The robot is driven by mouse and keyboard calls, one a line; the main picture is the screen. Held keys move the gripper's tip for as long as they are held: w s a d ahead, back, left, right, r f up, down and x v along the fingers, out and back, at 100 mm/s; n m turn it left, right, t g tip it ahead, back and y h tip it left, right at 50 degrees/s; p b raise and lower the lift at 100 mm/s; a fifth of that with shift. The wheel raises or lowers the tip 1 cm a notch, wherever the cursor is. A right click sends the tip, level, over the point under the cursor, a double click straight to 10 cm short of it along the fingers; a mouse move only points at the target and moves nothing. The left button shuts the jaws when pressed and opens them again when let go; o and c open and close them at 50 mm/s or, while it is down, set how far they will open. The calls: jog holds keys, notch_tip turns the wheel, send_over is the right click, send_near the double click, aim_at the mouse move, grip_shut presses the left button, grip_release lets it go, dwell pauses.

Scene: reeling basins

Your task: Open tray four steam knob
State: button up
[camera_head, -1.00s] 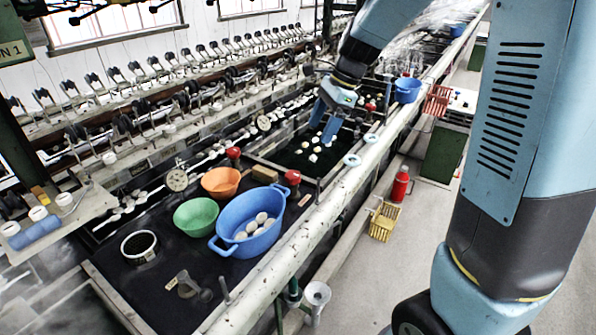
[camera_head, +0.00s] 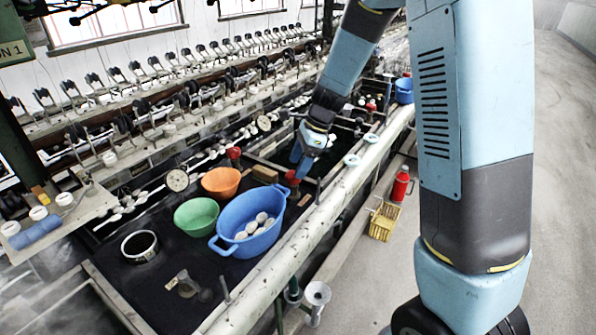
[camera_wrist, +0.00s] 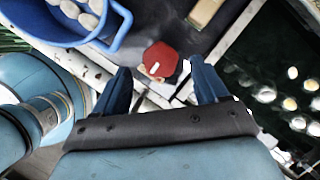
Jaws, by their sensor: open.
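A red knob (camera_head: 292,178) stands at the near corner of the dark basin, just right of the blue tub. In the wrist view the same red knob (camera_wrist: 160,58), with a pale mark on it, shows between and a little beyond my fingertips. My gripper (camera_head: 301,164) hangs open just above and beside this knob; the fingers (camera_wrist: 160,72) look apart from it. A second red knob (camera_head: 234,153) stands at the basin's far left corner. I see no number on either knob.
A blue tub (camera_head: 250,222) with pale cocoons stands close left of the knob, with orange (camera_head: 221,182) and green (camera_head: 196,216) bowls beyond. A thick pale pipe (camera_head: 330,198) runs along the near edge. Cocoons float in the basin water (camera_wrist: 255,70).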

jog(key=shift+x, duration=1.65)
jog(key=shift+c, duration=0.2)
